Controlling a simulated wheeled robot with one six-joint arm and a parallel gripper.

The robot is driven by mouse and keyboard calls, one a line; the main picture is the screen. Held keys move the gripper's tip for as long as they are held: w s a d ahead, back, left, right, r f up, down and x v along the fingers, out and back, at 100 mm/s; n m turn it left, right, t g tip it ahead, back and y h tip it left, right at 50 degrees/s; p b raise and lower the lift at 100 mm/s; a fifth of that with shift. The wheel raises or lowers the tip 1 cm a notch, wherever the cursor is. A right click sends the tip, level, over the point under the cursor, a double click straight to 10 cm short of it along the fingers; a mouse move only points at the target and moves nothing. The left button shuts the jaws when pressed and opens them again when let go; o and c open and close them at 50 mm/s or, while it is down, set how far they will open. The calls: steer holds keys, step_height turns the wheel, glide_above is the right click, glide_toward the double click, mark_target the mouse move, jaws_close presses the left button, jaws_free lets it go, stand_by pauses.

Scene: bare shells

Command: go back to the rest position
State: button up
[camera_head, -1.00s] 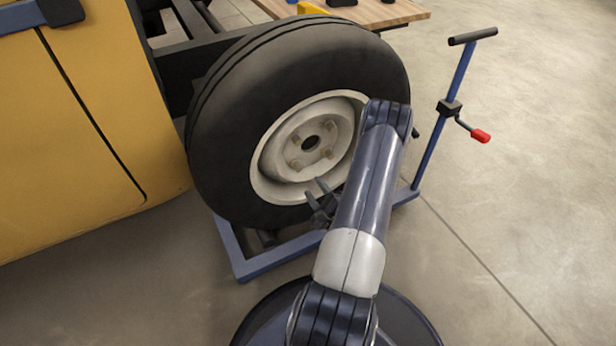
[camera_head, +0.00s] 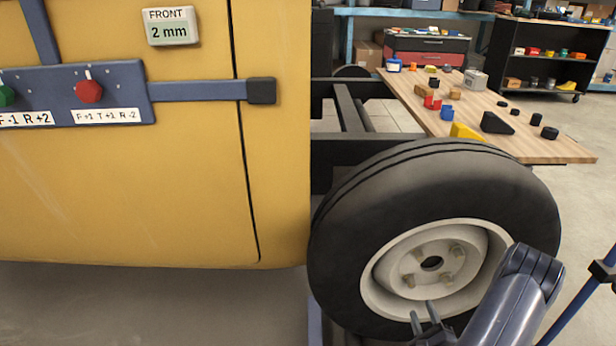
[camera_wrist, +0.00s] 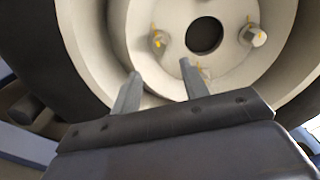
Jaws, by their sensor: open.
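My gripper (camera_head: 424,316) is at the lower right of the head view, in front of the lower part of the wheel's pale rim (camera_head: 398,262). Its two fingers are apart with nothing between them. In the wrist view my gripper (camera_wrist: 158,88) also shows open and empty, its fingers pointing at the rim (camera_wrist: 90,30) below the dark centre hole. Several bolts with yellow marks surround that hole. The black tyre (camera_head: 345,225) stands upright beside the yellow body panel. I cannot tell whether the fingertips touch the rim.
The yellow panel (camera_head: 130,200) fills the left, with a blue bar (camera_head: 195,91) carrying red and green knobs. A wooden table (camera_head: 550,150) with small parts stands behind the wheel. A blue stand post (camera_head: 580,300) is at the right edge. Shelves are at the back.

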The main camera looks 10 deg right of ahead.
mark_target(414, 287)
steer(key=b+x, duration=0.1)
steer(key=x, duration=0.7)
steer(key=shift+a+b, duration=0.1)
steer(key=shift+b, duration=0.3)
steer(key=shift+s, duration=0.1)
steer(key=shift+s, duration=0.1)
